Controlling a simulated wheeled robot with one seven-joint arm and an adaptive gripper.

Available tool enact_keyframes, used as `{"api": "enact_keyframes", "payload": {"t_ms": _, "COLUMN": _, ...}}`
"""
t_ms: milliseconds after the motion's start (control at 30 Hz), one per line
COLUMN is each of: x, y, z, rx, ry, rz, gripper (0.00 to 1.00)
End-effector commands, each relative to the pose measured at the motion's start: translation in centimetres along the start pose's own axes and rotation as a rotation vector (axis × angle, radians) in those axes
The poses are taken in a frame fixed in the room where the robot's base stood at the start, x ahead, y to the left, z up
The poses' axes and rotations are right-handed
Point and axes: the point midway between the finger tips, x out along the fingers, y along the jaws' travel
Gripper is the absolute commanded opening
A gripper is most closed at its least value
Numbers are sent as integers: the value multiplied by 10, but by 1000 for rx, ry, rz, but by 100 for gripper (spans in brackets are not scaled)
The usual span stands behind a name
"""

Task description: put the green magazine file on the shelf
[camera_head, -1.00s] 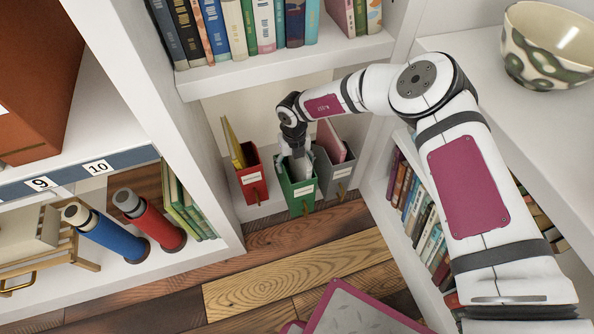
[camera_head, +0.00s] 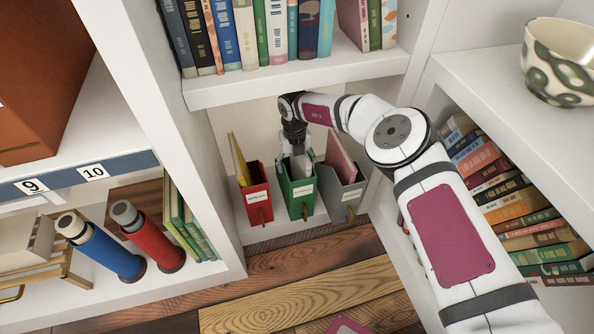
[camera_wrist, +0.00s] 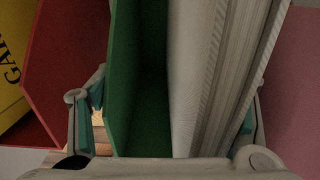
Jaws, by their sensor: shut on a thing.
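The green magazine file (camera_head: 299,199) stands upright in the low shelf bay (camera_head: 262,234), with pale papers inside. It sits between a red file (camera_head: 257,202) on its left and a grey file (camera_head: 341,196) on its right. My gripper (camera_head: 297,152) reaches down from above and is shut on the green file. In the wrist view, the fingers of my gripper (camera_wrist: 168,120) lie either side of the file's green wall (camera_wrist: 122,75) and its papers (camera_wrist: 205,80). The file's underside contact is hard to make out.
A book shelf (camera_head: 300,82) overhangs the bay. A yellow folder (camera_head: 238,160) rises from the red file and a pink one (camera_head: 340,158) from the grey file. A white upright (camera_head: 205,185) bounds the left. Books (camera_head: 515,205) fill the right unit. Plank floor (camera_head: 290,290) lies in front.

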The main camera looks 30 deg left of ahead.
Motion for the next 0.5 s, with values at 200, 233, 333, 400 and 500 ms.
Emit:
{"api": "enact_keyframes", "payload": {"t_ms": 200, "x": -2, "y": 2, "z": 17, "rx": 1, "ry": -6, "rz": 0, "gripper": 9}}
{"api": "enact_keyframes", "payload": {"t_ms": 233, "x": -2, "y": 1, "z": 18, "rx": 2, "ry": -5, "rz": 0, "gripper": 9}}
{"api": "enact_keyframes", "payload": {"t_ms": 333, "x": -2, "y": 1, "z": 23, "rx": 2, "ry": -5, "rz": -1, "gripper": 9}}
{"api": "enact_keyframes", "payload": {"t_ms": 400, "x": -2, "y": 1, "z": 24, "rx": 1, "ry": -4, "rz": -1, "gripper": 9}}
{"api": "enact_keyframes", "payload": {"t_ms": 500, "x": -1, "y": 0, "z": 26, "rx": 2, "ry": -3, "rz": 0, "gripper": 9}}
